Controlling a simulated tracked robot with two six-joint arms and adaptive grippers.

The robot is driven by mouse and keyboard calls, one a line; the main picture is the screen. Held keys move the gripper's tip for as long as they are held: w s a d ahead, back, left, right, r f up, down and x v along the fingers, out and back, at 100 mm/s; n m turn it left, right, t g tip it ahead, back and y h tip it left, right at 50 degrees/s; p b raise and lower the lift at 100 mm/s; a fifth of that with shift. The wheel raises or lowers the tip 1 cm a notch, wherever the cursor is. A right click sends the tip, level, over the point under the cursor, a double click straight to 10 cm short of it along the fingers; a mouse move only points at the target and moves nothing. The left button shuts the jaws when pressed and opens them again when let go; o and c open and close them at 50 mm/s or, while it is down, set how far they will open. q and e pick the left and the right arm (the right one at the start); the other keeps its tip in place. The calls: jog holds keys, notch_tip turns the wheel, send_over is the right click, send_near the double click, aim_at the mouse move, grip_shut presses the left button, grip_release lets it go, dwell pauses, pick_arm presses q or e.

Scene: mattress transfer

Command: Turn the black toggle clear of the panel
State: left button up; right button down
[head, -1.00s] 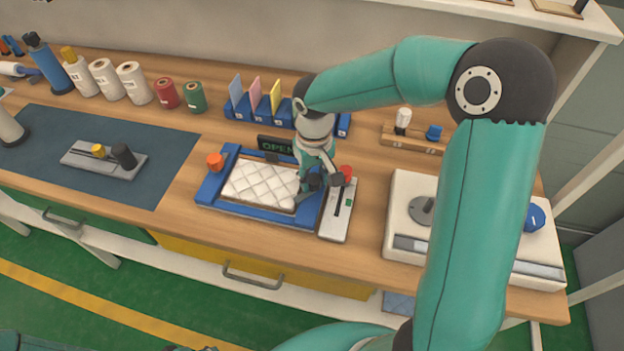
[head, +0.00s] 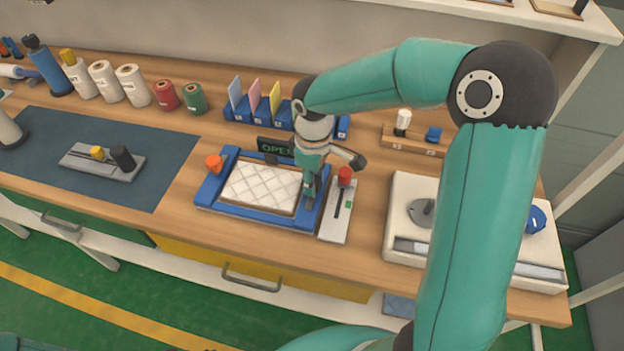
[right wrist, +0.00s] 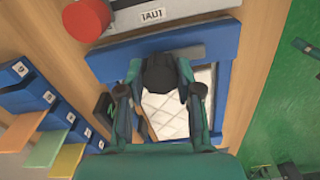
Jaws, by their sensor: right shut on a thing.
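The white quilted panel (head: 258,188) lies flat inside the blue frame (head: 240,211) on the bench. It also shows in the right wrist view (right wrist: 165,122). The black toggle (right wrist: 160,73) is at the frame's right side, between the fingertips of my right gripper (right wrist: 161,88), which is shut on it. In the head view my right gripper (head: 322,183) points down at that side and hides most of the toggle. I cannot tell whether the toggle still overlaps the panel. My left gripper is not in view.
A grey slider unit (head: 336,213) with a red knob (head: 345,174) stands close right of the frame; its label reads TAUT in the wrist view. An orange knob (head: 214,163) is at the frame's left corner. An OPEN sign (head: 274,149) and blue card holders (head: 240,110) stand behind.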

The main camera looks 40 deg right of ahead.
jog(key=shift+w+r, duration=0.1)
jog(key=shift+w, duration=0.1)
jog(key=c, duration=0.8)
grip_release()
jog(key=shift+o, duration=0.2)
jog(key=shift+s, duration=0.1)
notch_tip(320, 180, up, 12)
